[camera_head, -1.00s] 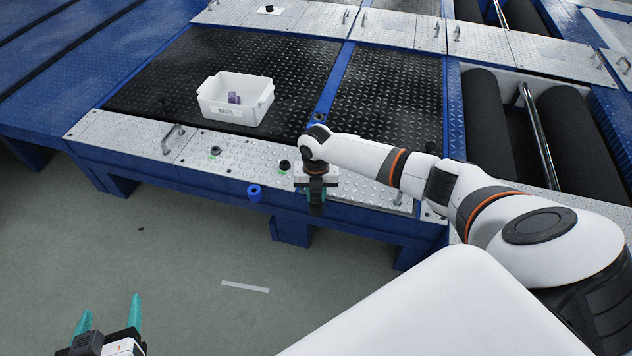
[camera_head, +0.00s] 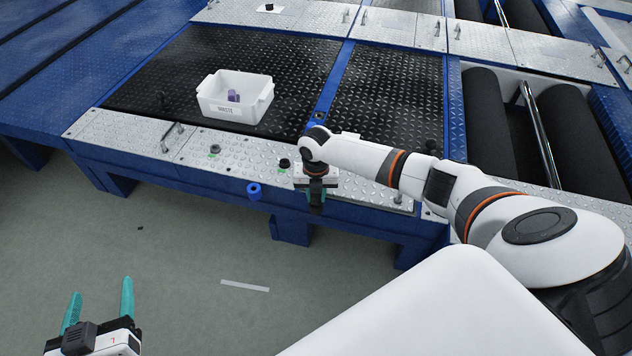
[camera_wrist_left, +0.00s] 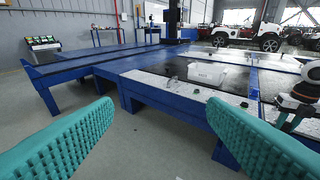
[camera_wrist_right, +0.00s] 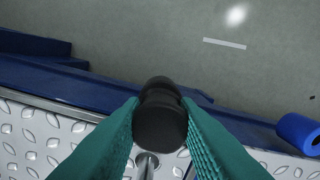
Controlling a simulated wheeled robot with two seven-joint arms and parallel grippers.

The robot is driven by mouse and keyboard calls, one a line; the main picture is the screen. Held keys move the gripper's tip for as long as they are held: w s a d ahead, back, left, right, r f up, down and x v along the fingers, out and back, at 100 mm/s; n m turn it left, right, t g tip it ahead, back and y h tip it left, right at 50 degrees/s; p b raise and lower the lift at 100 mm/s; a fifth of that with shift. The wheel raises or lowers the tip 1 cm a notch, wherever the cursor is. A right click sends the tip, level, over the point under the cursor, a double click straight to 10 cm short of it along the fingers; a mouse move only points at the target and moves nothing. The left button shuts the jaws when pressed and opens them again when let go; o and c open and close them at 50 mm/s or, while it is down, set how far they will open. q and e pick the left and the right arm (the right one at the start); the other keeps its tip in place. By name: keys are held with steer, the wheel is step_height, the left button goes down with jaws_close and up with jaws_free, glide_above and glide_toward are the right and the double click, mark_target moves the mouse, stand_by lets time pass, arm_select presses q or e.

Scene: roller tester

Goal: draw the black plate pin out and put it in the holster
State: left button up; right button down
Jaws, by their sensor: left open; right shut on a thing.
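My right gripper (camera_head: 316,203) is at the front edge of the silver tread plate (camera_head: 240,158). In the right wrist view its teal fingers are shut on a black knob-headed pin (camera_wrist_right: 160,120). A bright metal round part shows on the plate beside the knob; I cannot tell whether the shank is still in the plate. The blue tubular holster (camera_head: 254,192) is on the blue front beam, left of the right gripper; it also shows in the right wrist view (camera_wrist_right: 300,133). My left gripper (camera_head: 98,292) is open and empty over the floor.
A white WASTE bin (camera_head: 235,112) with purple items stands on the black deck (camera_head: 290,75). Other black knobs (camera_head: 284,163) and metal handles (camera_head: 172,133) stand up from the plates. Black rollers (camera_head: 488,125) lie at the right.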

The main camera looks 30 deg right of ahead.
steer(key=shift+f, duration=0.25)
steer(key=c, duration=1)
jaws_free()
steer(key=shift+c, duration=0.2)
arm_select(q)
steer(key=shift+w+d+r+t, duration=0.2)
steer(key=shift+r+t, duration=0.2)
steer(key=shift+r, duration=0.15)
